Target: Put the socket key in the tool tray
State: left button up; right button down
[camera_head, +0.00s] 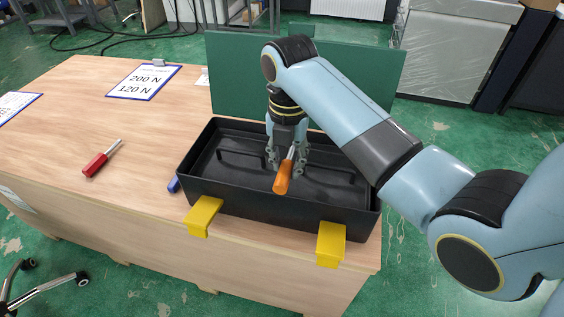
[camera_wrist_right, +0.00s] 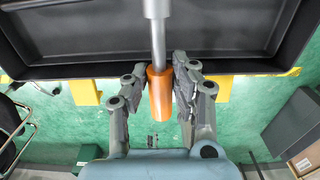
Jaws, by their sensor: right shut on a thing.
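The socket key has an orange handle (camera_head: 283,178) and a grey metal shaft that widens at its far end, clear in the right wrist view (camera_wrist_right: 158,92). My right gripper (camera_head: 286,163) is shut on it, with fingers on both sides near the top of the handle; the fingers also show in the right wrist view (camera_wrist_right: 160,72). The key is over the black tool tray (camera_head: 240,200), handle toward the tray's front wall. I cannot tell whether it touches the tray floor. The tray looks otherwise empty. My left gripper is out of view.
A green panel (camera_head: 240,75) stands behind the tray. A red-handled tool (camera_head: 97,163) lies on the wooden bench (camera_head: 60,110). A blue object (camera_head: 173,185) is beside the tray. The left bench top is mostly free.

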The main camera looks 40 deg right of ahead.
jog(key=w+d+f, duration=0.1)
jog(key=w+f, duration=0.1)
jog(key=w, duration=0.1)
jog(key=w+d+f+b, duration=0.1)
jog(key=w, duration=0.1)
jog(key=shift+w+d+f, duration=0.15)
jog(key=shift+d+f, duration=0.2)
jog(key=shift+w+d+f, duration=0.15)
jog(key=shift+w+f, duration=0.05)
jog(key=shift+w, duration=0.1)
notch_tip(320, 180, down, 4)
jog(key=shift+w+r+b, duration=0.1)
jog(key=shift+r+b, duration=0.05)
jog(key=shift+b, duration=0.2)
jog(key=shift+f, duration=0.2)
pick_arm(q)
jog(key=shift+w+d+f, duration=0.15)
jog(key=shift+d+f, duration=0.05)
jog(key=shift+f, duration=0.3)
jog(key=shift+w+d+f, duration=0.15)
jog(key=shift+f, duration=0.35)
pick_arm(e)
jog(key=shift+f, duration=0.15)
jog(key=c, duration=1.4)
grip_release()
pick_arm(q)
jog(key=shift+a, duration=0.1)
